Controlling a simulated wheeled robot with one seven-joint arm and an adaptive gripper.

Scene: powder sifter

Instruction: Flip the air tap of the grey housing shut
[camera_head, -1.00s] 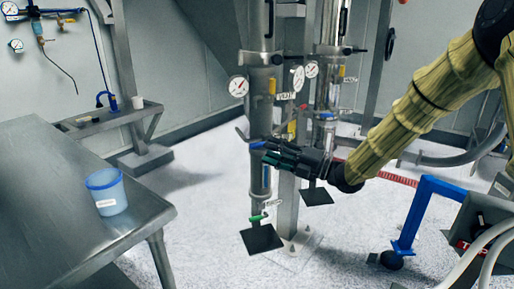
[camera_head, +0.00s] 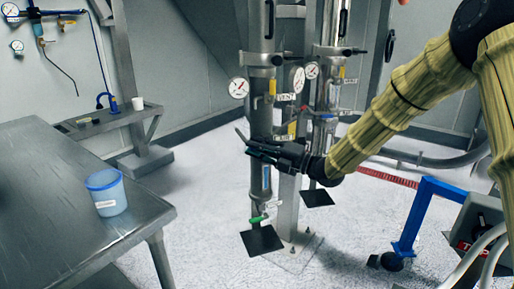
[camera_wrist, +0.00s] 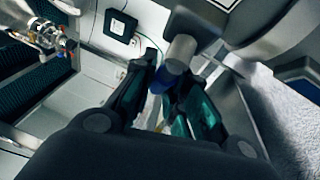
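The left grey housing (camera_head: 261,97) is a tall metal column with a dial gauge on its left side. A short grey lever (camera_head: 240,134) sticks out at its mid-height; a blue part showed beside it earlier. My gripper (camera_head: 256,149) is at that height in front of the housing, its dark fingers hiding the blue part. In the wrist view my gripper (camera_wrist: 163,78) has its fingers apart, with a blue-tipped grey cylinder (camera_wrist: 182,50) at the fingertips. Contact cannot be told. A green-handled valve (camera_head: 258,219) sits low on the housing.
A second metal column (camera_head: 326,95) stands close on the right, with a post between. A steel table (camera_head: 55,190) with a blue tub (camera_head: 106,192) is at the left. A blue frame (camera_head: 415,215) on a caster stands at the right.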

